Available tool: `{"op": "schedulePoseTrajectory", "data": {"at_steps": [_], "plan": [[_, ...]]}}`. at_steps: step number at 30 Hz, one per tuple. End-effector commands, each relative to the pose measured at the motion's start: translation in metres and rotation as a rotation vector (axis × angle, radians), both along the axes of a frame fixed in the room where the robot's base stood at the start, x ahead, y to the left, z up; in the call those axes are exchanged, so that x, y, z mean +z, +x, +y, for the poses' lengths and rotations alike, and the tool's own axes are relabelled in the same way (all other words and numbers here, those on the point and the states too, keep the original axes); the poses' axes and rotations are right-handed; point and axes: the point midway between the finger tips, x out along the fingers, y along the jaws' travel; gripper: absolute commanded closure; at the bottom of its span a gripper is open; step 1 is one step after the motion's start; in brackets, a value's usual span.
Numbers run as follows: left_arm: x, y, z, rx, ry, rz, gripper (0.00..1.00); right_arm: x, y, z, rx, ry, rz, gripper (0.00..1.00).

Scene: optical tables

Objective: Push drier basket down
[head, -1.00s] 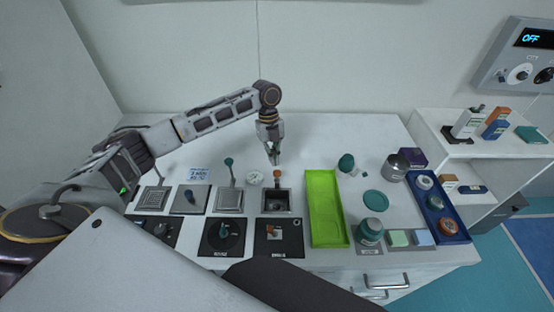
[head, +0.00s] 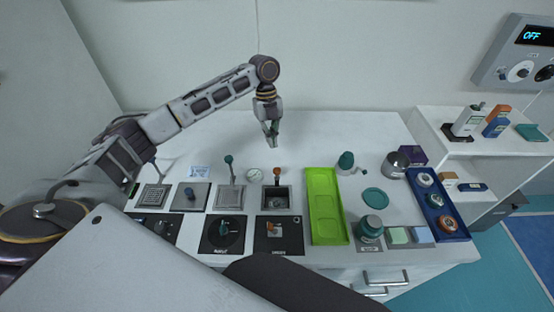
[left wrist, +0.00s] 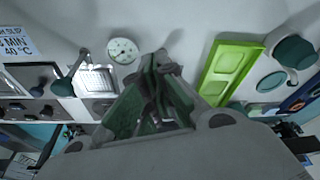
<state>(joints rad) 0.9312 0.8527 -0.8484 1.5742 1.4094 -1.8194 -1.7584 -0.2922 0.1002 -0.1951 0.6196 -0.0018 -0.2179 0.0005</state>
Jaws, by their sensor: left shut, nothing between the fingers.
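The basket station with the orange-topped handle (head: 277,172) stands at a dark, square-framed basin (head: 282,198), above a black panel (head: 278,235) with an orange knob; I take it as the drier, though the lettering is too blurred to read. The handle stands upright. My left gripper (head: 272,143) points down, shut and empty, above and behind the orange handle in the head view, apart from it. In the left wrist view the shut fingers (left wrist: 155,95) fill the middle and hide what lies behind them. My right gripper is not in view.
A teal-topped handle (head: 229,160) stands at the neighbouring station on the left, with a round gauge (head: 254,175) between the two. A green tray (head: 324,205) lies close on the right. Teal containers and a blue tray (head: 438,207) stand further right.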

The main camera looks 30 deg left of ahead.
Motion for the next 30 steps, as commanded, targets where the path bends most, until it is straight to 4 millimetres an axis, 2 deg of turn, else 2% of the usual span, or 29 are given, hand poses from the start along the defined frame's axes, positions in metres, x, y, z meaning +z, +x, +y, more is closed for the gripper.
{"op": "schedulePoseTrajectory", "data": {"at_steps": [6,12,30], "plan": [[0.031,0.006,0.005,0.0,-0.001,-0.002,1.0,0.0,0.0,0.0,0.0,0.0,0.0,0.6],[0.049,0.009,0.009,0.0,-0.001,0.001,1.0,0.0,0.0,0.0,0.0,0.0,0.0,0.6],[0.055,0.01,0.01,0.0,0.0,0.001,1.0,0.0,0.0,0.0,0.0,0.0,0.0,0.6]]}}
